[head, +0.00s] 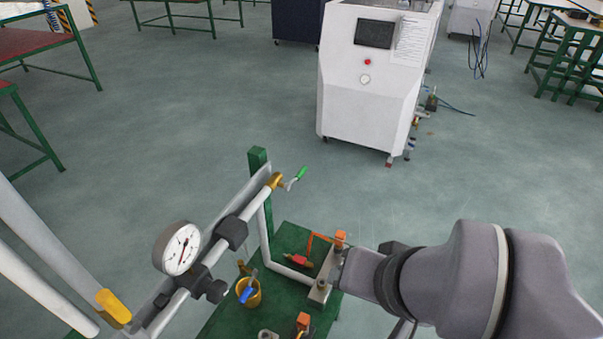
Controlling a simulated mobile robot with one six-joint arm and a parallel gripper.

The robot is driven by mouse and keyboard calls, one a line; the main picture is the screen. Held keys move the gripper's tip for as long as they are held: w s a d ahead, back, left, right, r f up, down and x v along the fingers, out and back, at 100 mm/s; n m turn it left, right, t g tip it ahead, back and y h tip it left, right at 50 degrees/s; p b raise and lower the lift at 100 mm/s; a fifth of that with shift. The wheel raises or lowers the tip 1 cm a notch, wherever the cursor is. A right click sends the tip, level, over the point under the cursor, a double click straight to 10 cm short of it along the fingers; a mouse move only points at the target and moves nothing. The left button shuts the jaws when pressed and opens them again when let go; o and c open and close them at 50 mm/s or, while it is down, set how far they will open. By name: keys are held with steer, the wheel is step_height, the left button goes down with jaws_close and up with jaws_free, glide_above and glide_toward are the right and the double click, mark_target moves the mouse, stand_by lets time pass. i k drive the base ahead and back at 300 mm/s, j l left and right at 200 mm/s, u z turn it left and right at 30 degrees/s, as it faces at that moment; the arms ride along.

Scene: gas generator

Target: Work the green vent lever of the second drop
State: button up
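A lever with a green grip (300,174) sticks out at the far end of the upper grey pipe, on a brass valve (276,181). Its grip points up and to the right, clear of my arm. My arm comes in from the lower right, and its end (328,277) is over the green stand, below and right of the green lever and apart from it. Metal parts crowd that end, and I cannot make out the fingers or whether they are open. Which drop the lever belongs to is not marked.
A round pressure gauge (179,249) sits on the pipe. A blue lever (248,291), a red-handled part (299,261) and orange blocks (303,321) crowd the green stand (288,237). A yellow handle (115,306) is at left. A white cabinet (365,100) stands beyond open floor.

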mark_target(288, 186)
steer(key=i+l+u, duration=0.45)
steer(key=l, duration=0.25)
steer(key=i+l+u, duration=0.2)
steer(key=l, duration=0.2)
steer(key=i+l+u, duration=0.25)
steer(key=l, duration=0.2)
steer(key=l+u, duration=0.2)
steer(key=l, duration=0.2)
steer(key=i+l+u, duration=0.2)
steer(key=l, duration=0.3)
steer(key=l+u, duration=0.25)
steer(key=l, duration=0.25)
